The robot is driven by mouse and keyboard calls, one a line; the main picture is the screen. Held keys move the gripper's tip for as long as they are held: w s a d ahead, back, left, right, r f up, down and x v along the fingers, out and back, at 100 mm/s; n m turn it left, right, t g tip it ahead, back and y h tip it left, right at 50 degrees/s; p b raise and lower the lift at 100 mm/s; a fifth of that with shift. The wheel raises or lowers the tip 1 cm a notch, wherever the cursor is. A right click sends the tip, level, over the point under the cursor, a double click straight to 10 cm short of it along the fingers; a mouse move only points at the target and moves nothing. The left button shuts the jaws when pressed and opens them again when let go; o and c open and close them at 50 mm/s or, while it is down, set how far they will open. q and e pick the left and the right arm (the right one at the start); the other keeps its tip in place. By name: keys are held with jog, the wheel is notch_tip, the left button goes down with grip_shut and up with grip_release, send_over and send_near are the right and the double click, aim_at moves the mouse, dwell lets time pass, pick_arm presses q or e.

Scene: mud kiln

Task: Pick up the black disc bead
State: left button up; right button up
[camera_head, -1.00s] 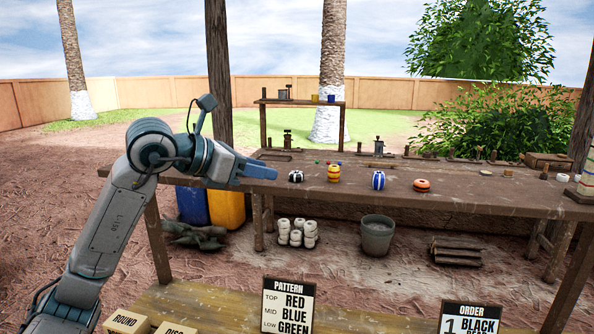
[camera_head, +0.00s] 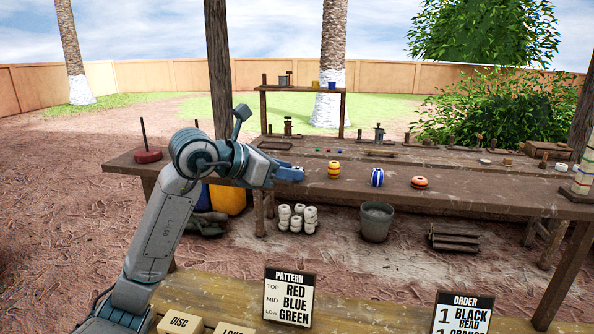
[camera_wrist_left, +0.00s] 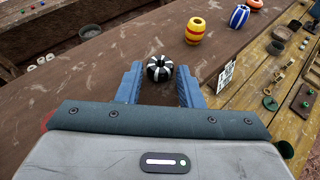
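The black disc bead (camera_wrist_left: 159,69), black with white stripes and a hole on top, lies on the brown table (camera_wrist_left: 85,75) in the left wrist view. My left gripper (camera_wrist_left: 160,72) is open, with one finger on each side of the bead near the fingertips. Gaps show between the bead and both fingers. In the head view my left gripper (camera_head: 290,173) reaches low over the table's front part, and its fingers hide most or all of the bead. My right gripper is not in view.
A yellow-red bead (camera_head: 334,169), a blue-white bead (camera_head: 377,177) and an orange-black bead (camera_head: 419,182) stand to the right on the table. A red disc with a rod (camera_head: 148,157) stands at its left end. Signs reading PATTERN (camera_head: 290,297) and ORDER (camera_head: 464,314) stand in front.

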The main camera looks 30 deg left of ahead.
pick_arm(q)
jog(key=c, duration=0.6)
jog(key=shift+r, duration=0.1)
